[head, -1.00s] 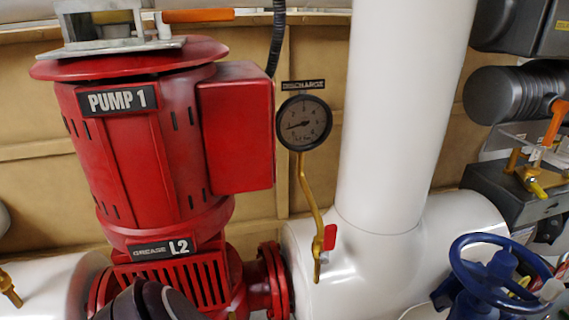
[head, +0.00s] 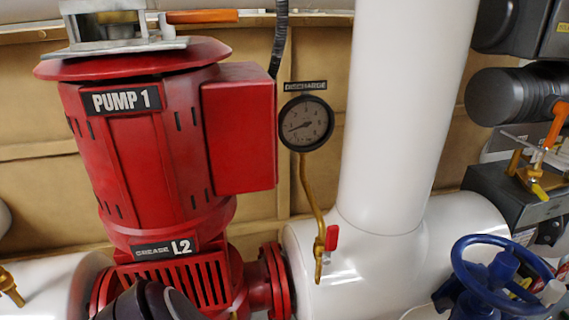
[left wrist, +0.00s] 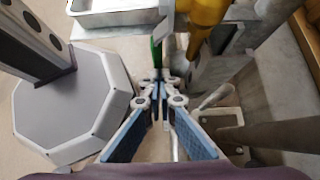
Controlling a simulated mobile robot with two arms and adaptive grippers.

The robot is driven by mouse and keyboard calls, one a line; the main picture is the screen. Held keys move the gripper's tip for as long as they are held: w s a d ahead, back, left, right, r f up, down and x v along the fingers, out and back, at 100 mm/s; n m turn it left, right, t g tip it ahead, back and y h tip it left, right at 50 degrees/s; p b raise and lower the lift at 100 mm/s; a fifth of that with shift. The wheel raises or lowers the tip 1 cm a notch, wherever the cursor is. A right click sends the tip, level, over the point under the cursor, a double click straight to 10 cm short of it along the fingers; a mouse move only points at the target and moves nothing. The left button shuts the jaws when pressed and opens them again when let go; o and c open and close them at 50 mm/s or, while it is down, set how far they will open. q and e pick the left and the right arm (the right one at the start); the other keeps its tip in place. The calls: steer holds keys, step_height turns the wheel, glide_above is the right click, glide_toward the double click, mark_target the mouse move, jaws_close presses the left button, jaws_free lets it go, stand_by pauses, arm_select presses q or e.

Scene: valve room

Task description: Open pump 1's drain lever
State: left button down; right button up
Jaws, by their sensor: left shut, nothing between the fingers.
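Pump 1 (head: 140,160) is a red motor with a "PUMP 1" plate, at the left of the head view. Its drain lever cannot be made out for sure. In the left wrist view my left gripper (left wrist: 160,85) points down towards the floor, its fingers shut with nothing between them. A narrow green piece (left wrist: 157,53), perhaps a lever handle, shows just beyond the fingertips; I cannot tell whether they touch it. A yellow pipe or valve body (left wrist: 207,14) is beside it at the upper right. My right gripper is in neither view.
The discharge gauge (head: 306,123) has a brass line with a small red handle (head: 331,238). A white pipe (head: 400,110) and a blue handwheel (head: 500,275) stand to the right. In the left wrist view a pale metal tray (left wrist: 115,18) is at the top and grey metal framing is at the right.

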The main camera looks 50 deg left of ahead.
arm_select(q)
steer(key=shift+s, duration=0.1)
steer(key=v, duration=1.2)
steer(key=shift+d+f, duration=0.1)
stand_by(0.5)
